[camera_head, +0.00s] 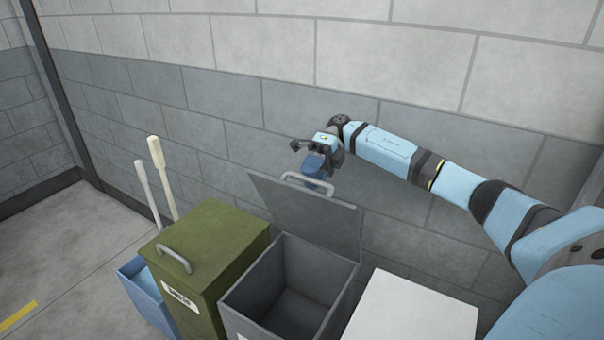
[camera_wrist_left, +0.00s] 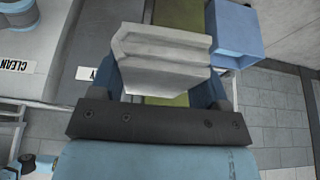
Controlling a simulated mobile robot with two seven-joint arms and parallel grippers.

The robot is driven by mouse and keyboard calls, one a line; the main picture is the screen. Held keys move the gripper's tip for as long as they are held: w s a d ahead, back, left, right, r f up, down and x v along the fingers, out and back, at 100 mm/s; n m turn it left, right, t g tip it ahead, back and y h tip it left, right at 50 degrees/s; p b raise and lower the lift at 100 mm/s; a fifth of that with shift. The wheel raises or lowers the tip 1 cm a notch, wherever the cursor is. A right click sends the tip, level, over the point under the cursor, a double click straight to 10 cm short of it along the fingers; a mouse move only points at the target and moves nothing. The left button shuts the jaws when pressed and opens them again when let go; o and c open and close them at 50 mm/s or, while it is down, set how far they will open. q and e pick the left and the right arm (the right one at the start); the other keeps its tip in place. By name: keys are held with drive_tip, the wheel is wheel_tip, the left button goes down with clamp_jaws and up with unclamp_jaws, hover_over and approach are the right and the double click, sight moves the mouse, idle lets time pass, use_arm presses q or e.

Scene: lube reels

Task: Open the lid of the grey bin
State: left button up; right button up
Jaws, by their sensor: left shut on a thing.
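The grey bin (camera_head: 250,325) stands open, and I see into its empty-looking inside. Its grey lid (camera_head: 330,222) is raised and leans up along the bin's back edge. The lid's pale handle (camera_head: 307,178) is at its upper edge. My right gripper (camera_head: 314,167) is right at the handle; whether it grips or only touches the handle is too small to tell. My left gripper (camera_wrist_left: 165,85) shows only in the left wrist view, shut on a pale grey block-like object (camera_wrist_left: 160,55).
A green bin (camera_head: 215,240) with a closed lid stands left of the grey bin, with a blue container (camera_head: 145,295) and two pale poles (camera_head: 162,175) beyond. A white box top (camera_head: 415,312) is at right. A block wall rises close behind. Floor is clear at far left.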

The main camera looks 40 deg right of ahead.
drive_tip(key=shift+r, duration=0.1)
wheel_tip(320, 180, up, 20)
drive_tip(key=p, duration=0.1)
idle(0.4)
idle(0.5)
